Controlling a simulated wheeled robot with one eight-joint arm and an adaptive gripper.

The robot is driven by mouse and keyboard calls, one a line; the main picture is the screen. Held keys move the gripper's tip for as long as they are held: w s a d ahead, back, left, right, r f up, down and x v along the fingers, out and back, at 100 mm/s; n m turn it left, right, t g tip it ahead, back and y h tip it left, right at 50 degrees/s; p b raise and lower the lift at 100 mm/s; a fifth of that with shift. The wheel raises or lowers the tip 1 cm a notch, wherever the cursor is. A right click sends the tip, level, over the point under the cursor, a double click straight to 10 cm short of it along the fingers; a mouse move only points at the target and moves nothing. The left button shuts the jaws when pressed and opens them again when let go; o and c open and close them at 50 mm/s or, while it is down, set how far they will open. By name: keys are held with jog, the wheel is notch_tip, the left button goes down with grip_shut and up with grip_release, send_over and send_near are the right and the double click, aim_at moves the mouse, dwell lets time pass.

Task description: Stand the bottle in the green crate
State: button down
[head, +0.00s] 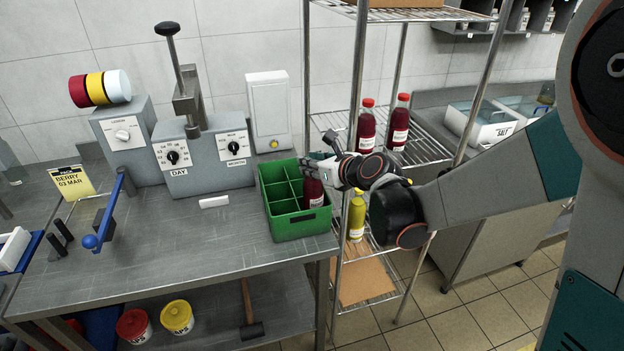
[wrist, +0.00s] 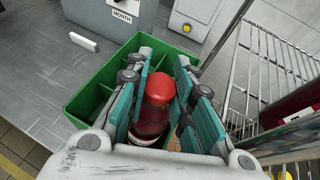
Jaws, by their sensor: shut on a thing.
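The green crate (head: 300,226) stands on the bench at its right end, divided into compartments. It also shows in the wrist view (wrist: 84,106). My gripper (head: 313,166) is over the crate's right side, shut on a dark red bottle (head: 313,188) with a pale label. In the wrist view my gripper (wrist: 163,62) has a finger on each side of the bottle (wrist: 150,118), below its red cap. The bottle looks about upright at the right-hand compartments. I cannot tell whether its base touches the crate floor; the base is hidden.
A wire rack (head: 425,150) stands close to the crate's right, holding two red bottles (head: 367,128) (head: 398,124) and, lower, a yellow bottle (head: 356,216). Grey dial boxes (head: 205,160) stand behind left. A white block (head: 214,202) lies left of the crate on clear bench.

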aim_at(313, 189)
notch_tip(313, 189, down, 4)
jog(key=shift+f+b, duration=0.15)
jog(key=shift+b, duration=0.65)
jog(key=c, duration=1.4)
grip_release()
